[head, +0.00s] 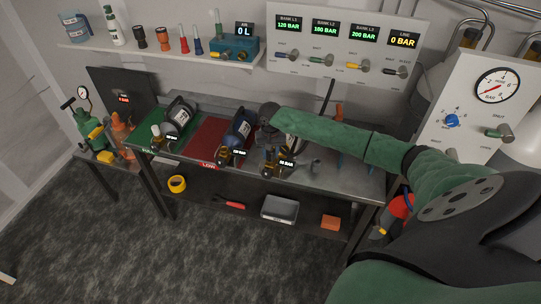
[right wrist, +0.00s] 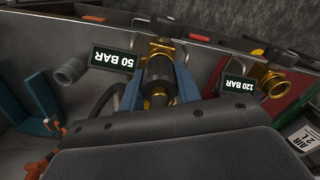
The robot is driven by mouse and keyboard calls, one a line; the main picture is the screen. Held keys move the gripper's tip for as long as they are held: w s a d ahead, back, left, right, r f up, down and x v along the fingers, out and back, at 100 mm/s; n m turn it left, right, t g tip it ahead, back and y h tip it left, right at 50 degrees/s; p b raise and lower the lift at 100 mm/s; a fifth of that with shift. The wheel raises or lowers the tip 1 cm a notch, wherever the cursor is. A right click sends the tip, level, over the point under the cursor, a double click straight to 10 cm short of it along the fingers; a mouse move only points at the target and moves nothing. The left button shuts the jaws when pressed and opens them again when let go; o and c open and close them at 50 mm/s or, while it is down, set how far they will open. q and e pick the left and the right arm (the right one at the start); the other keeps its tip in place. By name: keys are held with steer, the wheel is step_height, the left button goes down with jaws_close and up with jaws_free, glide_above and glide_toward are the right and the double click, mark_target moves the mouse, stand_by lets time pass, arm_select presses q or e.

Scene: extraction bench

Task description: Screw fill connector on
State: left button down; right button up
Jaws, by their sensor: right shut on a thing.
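My right gripper (right wrist: 160,90) is shut on a black cylindrical connector (right wrist: 159,70), held between its blue fingers. Brass parts show at both ends of the connector, in line with a brass valve (right wrist: 163,50) beyond it. I cannot tell whether the connector touches or is threaded on the valve. A 50 BAR label (right wrist: 114,61) floats beside it. In the head view the right gripper (head: 270,160) points down over the bench, partly hidden by its own wrist. A blue cylinder (head: 240,127) with a brass valve lies just left of it. My left gripper is not in view.
A dark cylinder (head: 179,114) lies on the green mat (head: 150,134) at the bench's left. A grey fitting (right wrist: 69,72) stands beside the gripper. The valve panel (head: 345,43) is behind the bench, and a gauge panel (head: 472,105) at right.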

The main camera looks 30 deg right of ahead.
steer(key=m, duration=0.4)
steer(key=shift+m, duration=0.3)
steer(key=m, duration=0.7)
steer(key=shift+f+m, duration=0.1)
steer(key=shift+m, duration=0.3)
steer(key=m, duration=0.3)
steer(key=o, duration=1.1)
